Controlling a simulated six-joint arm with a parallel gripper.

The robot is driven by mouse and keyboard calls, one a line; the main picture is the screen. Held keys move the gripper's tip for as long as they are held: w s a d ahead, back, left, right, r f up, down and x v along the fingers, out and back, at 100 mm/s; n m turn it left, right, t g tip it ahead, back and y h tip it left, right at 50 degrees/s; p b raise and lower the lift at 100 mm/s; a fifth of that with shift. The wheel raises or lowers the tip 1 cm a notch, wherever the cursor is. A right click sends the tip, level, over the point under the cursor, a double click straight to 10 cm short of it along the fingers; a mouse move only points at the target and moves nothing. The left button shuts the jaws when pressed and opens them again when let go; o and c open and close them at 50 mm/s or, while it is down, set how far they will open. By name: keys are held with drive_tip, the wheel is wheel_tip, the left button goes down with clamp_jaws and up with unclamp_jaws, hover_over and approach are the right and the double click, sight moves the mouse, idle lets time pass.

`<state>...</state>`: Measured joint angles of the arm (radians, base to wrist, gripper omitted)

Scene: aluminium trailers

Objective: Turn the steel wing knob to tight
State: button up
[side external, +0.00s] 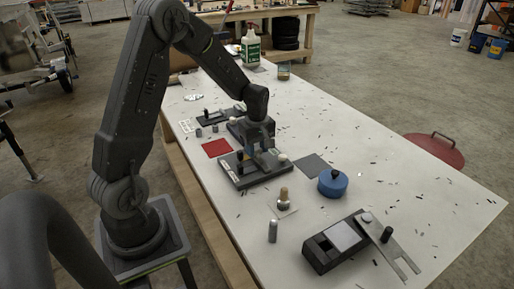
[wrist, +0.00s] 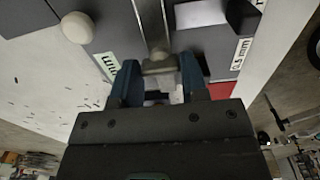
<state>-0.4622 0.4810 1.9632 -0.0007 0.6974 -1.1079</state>
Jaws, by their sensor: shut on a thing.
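The steel wing knob (wrist: 160,68) shows in the wrist view as a pale metal piece between the two blue fingertips, at the end of a metal bar. My gripper (wrist: 160,82) is shut on it; the gripper body hides its lower part. In the side view my gripper (side external: 258,146) points down over a dark grey fixture (side external: 262,176) on the table, and the knob is too small and covered to make out. The fixture also shows in the wrist view (wrist: 214,45), with white labels, one reading 0.5 mm. The knob's turn angle cannot be told.
A white ball knob (wrist: 77,28) and a black knob (wrist: 242,16) stand either side of the bar. A red square (side external: 216,148), a blue round container (side external: 332,183) and a black block with a metal plate (side external: 337,240) lie around on the white table (side external: 420,205).

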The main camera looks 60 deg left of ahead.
drive_tip(key=shift+m, duration=0.3)
drive_tip(key=m, duration=0.8)
drive_tip(key=shift+m, duration=0.4)
drive_tip(key=m, duration=0.4)
drive_tip(key=shift+m, duration=2.2)
drive_tip(key=o, duration=0.9)
